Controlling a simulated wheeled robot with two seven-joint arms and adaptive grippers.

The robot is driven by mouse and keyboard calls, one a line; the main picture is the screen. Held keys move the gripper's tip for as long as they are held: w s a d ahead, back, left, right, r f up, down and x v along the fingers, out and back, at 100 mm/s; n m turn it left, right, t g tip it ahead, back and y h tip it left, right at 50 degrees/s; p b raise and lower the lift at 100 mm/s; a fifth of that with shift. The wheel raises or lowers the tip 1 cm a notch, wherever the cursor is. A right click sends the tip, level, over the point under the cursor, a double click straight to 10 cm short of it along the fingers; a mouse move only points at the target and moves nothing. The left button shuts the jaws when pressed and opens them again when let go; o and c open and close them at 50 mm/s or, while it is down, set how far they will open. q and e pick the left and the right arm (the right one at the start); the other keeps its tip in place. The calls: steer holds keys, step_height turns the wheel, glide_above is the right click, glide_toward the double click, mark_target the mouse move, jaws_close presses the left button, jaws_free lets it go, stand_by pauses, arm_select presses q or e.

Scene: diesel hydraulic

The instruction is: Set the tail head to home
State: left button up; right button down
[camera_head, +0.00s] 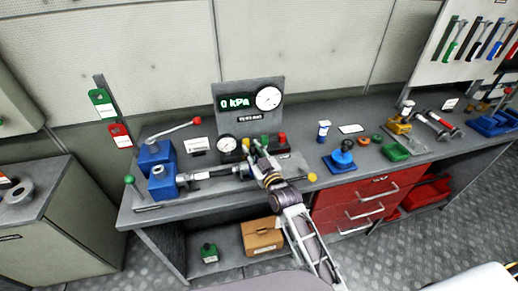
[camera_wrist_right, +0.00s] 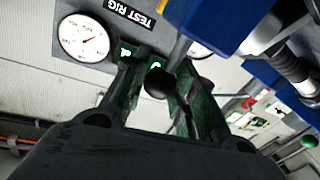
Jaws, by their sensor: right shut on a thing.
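The test rig stands on the left part of the grey bench, with blue blocks (camera_head: 163,182) at its left end. A metal cylinder and rod (camera_head: 215,173) run from them to the right, toward my gripper. I cannot tell for sure which part is the tail head. My right gripper (camera_head: 257,150) is over the right part of the rig. In the right wrist view its fingers (camera_wrist_right: 158,88) are shut around a dark round knob (camera_wrist_right: 160,80) on a grey rod. The gripper and arm hide part of the rig. My left gripper is not in view.
A gauge panel (camera_head: 247,115) reading 0 kPa stands behind the rig. A red-knobbed lever (camera_head: 176,130) rises at left and a yellow knob (camera_head: 312,177) sits right of my gripper. A blue fixture (camera_head: 342,158) and small parts lie farther right.

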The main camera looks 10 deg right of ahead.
steer(key=shift+a, duration=0.2)
steer(key=c, duration=1.5)
jaws_free()
steer(key=o, duration=0.4)
steer(key=shift+a, duration=0.25)
steer(key=shift+s+d, duration=0.1)
steer(key=shift+d, duration=0.15)
steer(key=v, duration=1.1)
steer(key=shift+s, duration=0.4)
